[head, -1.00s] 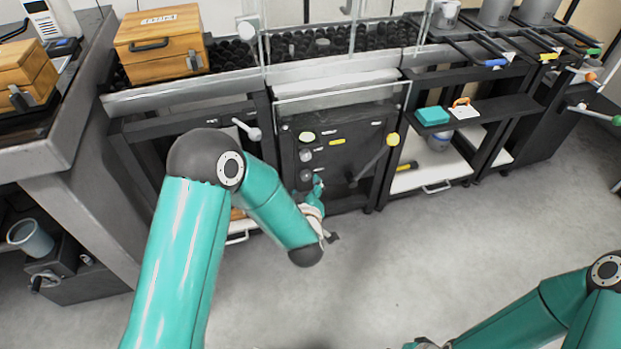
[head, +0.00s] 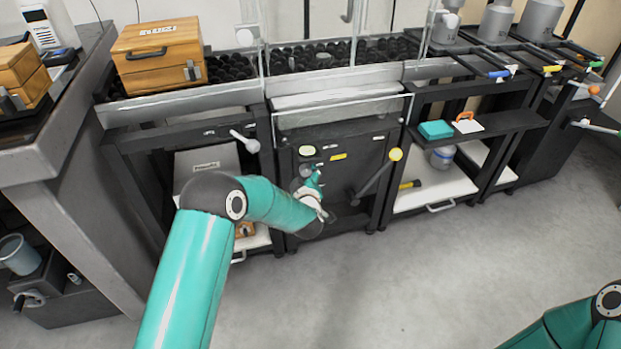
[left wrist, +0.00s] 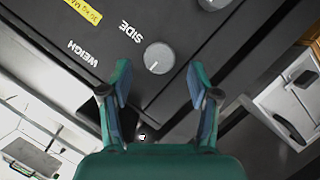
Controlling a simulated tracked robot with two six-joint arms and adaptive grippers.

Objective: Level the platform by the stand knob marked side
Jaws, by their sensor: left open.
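The knob marked SIDE (left wrist: 159,58) is a round grey dial with a pale pointer line, on a black panel in the left wrist view. The word SIDE is printed beside it, and WEIGH is further left. My left gripper (left wrist: 158,76) is open, its two teal fingers spread on either side of the knob and apart from it. In the head view my left gripper (head: 315,180) is in front of the black stand panel (head: 350,172), near its grey knobs, and hides part of them. A grey slab (head: 335,97), perhaps the platform, tops the stand. My right gripper is out of view.
A second knob (left wrist: 213,3) is cut off at the top of the left wrist view. A clear shield stands above the slab. The floor (head: 400,280) in front is free.

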